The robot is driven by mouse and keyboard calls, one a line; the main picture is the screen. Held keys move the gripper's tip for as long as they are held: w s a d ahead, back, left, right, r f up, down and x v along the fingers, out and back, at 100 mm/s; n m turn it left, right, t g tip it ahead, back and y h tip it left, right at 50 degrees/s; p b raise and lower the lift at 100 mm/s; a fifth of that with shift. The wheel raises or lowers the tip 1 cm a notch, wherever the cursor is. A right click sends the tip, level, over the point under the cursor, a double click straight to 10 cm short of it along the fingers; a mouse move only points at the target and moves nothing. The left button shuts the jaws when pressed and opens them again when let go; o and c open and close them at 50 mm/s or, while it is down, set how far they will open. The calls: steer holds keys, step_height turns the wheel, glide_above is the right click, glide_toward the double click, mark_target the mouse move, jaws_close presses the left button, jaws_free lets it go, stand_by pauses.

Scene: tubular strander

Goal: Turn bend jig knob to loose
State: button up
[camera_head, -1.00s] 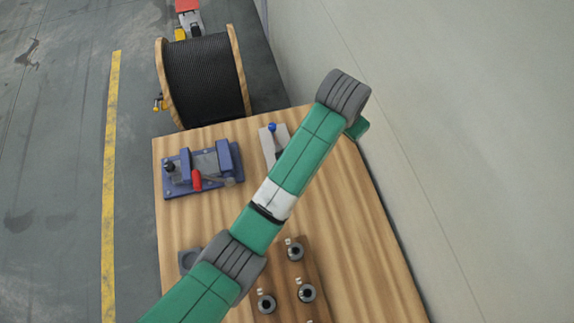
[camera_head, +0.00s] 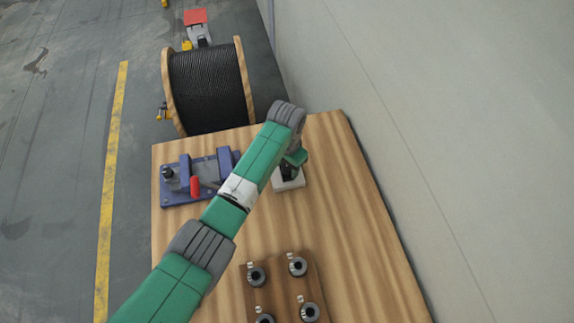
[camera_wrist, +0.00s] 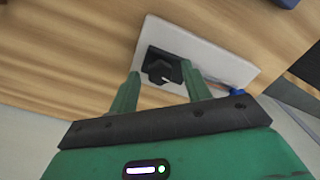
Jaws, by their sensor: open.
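A pale plate (camera_wrist: 218,62) with a black knob (camera_wrist: 163,66) shows in the wrist view; a white mark is on the knob. This appears to be the jig knob, but I cannot read any label or setting. My gripper (camera_wrist: 160,71) is open, its two green fingers spread on either side of the knob in this view. Whether they touch it or hover above cannot be told. In the head view my gripper (camera_head: 290,168) is over the pale plate (camera_head: 289,184), and my wrist hides most of the plate and knob.
A blue fixture with a red handle (camera_head: 195,187) stands left of my arm on the wooden table (camera_head: 340,235). A brown block (camera_head: 276,289) with several round dark fittings lies at the front. A cable reel (camera_head: 207,90) stands behind, and a wall is at right.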

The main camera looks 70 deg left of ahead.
steer(key=shift+c, duration=0.5)
steer(key=c, duration=0.9)
steer(key=n+p, duration=0.2)
steer(key=n, duration=0.1)
steer(key=shift+w+d+r+n, duration=0.1)
steer(key=shift+n, duration=0.3)
steer(key=n+p, duration=0.2)
steer(key=n, duration=0.3)
steer(key=shift+n, duration=0.3)
steer(key=n, duration=0.5)
steer(key=shift+n, duration=2.8)
